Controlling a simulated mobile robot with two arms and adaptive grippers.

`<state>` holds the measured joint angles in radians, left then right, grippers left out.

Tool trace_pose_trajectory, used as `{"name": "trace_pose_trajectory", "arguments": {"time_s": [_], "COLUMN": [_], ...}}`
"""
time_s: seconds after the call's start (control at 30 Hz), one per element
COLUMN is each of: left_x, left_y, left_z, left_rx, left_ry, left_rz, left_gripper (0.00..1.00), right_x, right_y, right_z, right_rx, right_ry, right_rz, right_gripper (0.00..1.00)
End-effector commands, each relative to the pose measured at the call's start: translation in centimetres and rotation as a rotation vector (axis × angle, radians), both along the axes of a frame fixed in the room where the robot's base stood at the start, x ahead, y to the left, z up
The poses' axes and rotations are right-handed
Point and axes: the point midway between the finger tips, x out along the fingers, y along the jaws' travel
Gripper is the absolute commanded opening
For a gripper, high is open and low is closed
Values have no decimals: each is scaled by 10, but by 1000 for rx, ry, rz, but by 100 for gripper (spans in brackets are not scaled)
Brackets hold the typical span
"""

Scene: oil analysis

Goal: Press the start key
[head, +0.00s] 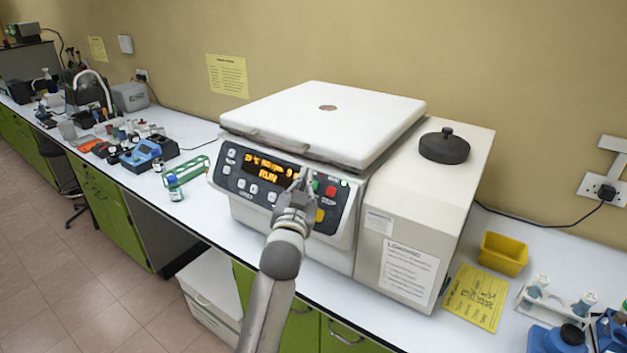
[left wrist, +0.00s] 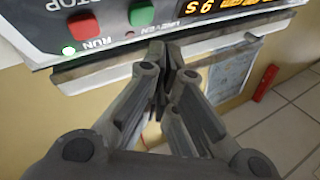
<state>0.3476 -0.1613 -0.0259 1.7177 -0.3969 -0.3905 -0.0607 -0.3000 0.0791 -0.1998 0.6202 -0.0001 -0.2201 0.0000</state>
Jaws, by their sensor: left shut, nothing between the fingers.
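The centrifuge (head: 390,243) is a white bench machine with its lid (head: 325,118) down. Its dark front panel has a lit orange display (head: 268,170) reading "RUN", a green key (head: 316,187) and a red key (head: 330,191). Contact cannot be told. My right gripper is out of view.
A green tube rack (head: 187,172) stands left of the centrifuge. A yellow bin (head: 503,254), a yellow sheet (head: 476,297) and a rack of small bottles (head: 560,296) are at right. A black knob (head: 444,146) tops the machine's right section.

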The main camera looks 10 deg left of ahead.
Motion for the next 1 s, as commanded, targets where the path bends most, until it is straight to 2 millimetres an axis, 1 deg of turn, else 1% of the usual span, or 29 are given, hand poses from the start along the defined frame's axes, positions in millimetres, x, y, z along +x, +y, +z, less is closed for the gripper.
{"name": "trace_pose_trajectory", "arguments": {"time_s": [0.03,0.2,0.3,0.43,1.0], "left_x": [-5,-18,-24,-26,-27], "left_y": [2,6,8,9,9], "left_z": [8,17,19,19,17], "left_rx": [1,1,1,0,0], "left_ry": [1,1,1,0,4], "left_rz": [0,0,0,-1,0], "left_gripper": [0,0,0,0,0], "right_x": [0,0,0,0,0], "right_y": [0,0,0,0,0], "right_z": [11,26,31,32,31], "right_rx": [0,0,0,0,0], "right_ry": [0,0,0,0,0], "right_rz": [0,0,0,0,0], "right_gripper": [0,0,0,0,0]}}
